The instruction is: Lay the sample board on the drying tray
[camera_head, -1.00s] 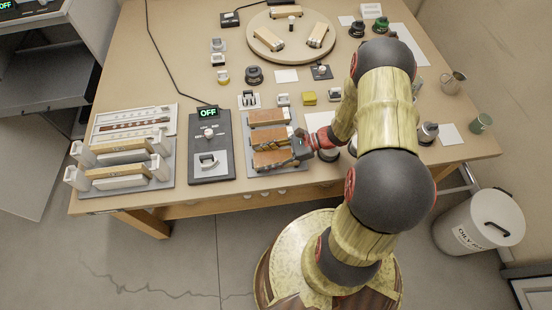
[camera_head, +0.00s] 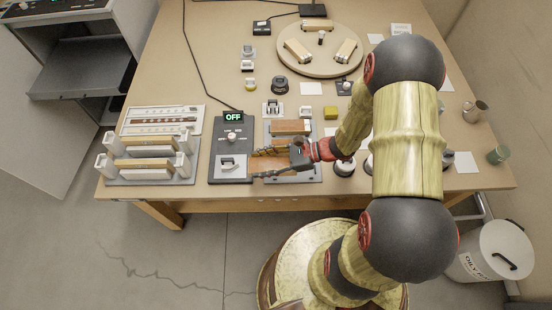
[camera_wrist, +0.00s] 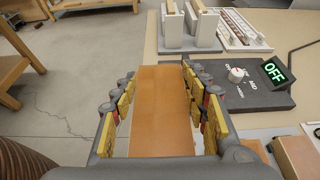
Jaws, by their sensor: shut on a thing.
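The sample board, as I take it, is a flat orange-brown wooden board (camera_wrist: 163,110) held between my fingers. It also shows in the head view (camera_head: 270,163), partly hidden by the fingers. My gripper (camera_wrist: 158,80) is shut on its two long sides; in the head view my gripper (camera_head: 272,163) is beside the dark control box, over the left front of a grey tray (camera_head: 318,174). Other brown boards (camera_head: 291,127) lie on that tray behind my gripper. I cannot tell for certain which piece is the drying tray.
The control box (camera_head: 232,175) has a lit OFF display, knob and switch. At far left, a grey base carries white posts (camera_head: 184,166) with bars across. A round turntable (camera_head: 320,65) with wooden blocks stands at the back. Small items crowd the middle; bare tabletop lies at back left.

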